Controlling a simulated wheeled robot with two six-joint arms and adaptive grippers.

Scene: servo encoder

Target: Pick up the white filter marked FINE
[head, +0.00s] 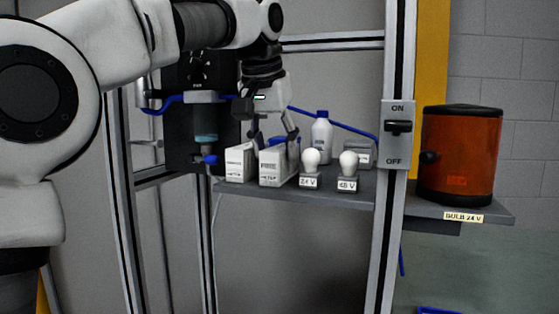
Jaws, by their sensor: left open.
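The white filter box marked FINE (271,170) stands upright on the grey shelf (335,190), toward its left end. A similar white box (236,167) stands just left of it; its label is too small to read surely. My left gripper (274,143) points down above the FINE box, with its fingers apart. One finger is over the box's left side, near the gap between the boxes, and the other is by its right side. I cannot tell whether the fingers touch it. My right gripper is not in view.
Two white bulbs stand right of the FINE box, marked 24 V (311,166) and 48 V (348,168). A white bottle (321,138) with a blue cap is behind them. An ON/OFF switch (398,127) is on the post, beside an orange lamp (460,155).

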